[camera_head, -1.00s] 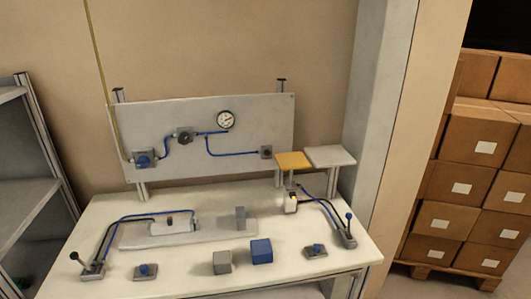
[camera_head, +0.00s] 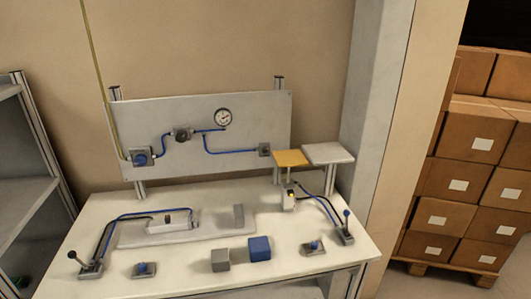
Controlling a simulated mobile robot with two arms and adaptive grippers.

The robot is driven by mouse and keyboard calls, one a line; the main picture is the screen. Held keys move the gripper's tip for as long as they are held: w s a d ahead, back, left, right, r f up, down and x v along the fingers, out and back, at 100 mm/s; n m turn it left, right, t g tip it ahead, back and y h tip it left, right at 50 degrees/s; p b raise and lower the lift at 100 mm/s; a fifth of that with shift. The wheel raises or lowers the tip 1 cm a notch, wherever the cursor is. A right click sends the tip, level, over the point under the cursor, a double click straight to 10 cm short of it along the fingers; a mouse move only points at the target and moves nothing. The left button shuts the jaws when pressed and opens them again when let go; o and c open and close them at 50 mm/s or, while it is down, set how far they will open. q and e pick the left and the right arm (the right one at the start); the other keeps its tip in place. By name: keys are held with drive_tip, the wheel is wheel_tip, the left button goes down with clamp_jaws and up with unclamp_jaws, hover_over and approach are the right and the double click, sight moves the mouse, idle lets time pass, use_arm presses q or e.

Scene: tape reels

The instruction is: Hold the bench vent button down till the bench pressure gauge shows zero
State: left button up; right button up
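A round white pressure gauge (camera_head: 223,117) is mounted on the upright grey panel (camera_head: 245,170) behind the bench. Its needle is too small to read. A blue button on a grey base (camera_head: 144,269) sits at the front left of the bench top. A similar blue button (camera_head: 313,247) sits at the front right. A blue knob or button (camera_head: 141,157) is on the panel's lower left. I cannot tell which of these is the vent button. Neither of my grippers is in view, and nothing touches the buttons.
The white bench (camera_head: 190,271) also carries a black lever (camera_head: 83,261) at left, another lever (camera_head: 346,228) at right, a grey block (camera_head: 220,260) and a blue block (camera_head: 260,249). Yellow (camera_head: 290,158) and grey (camera_head: 328,153) plates stand raised at the back right. Stacked boxes (camera_head: 445,180) are farther right.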

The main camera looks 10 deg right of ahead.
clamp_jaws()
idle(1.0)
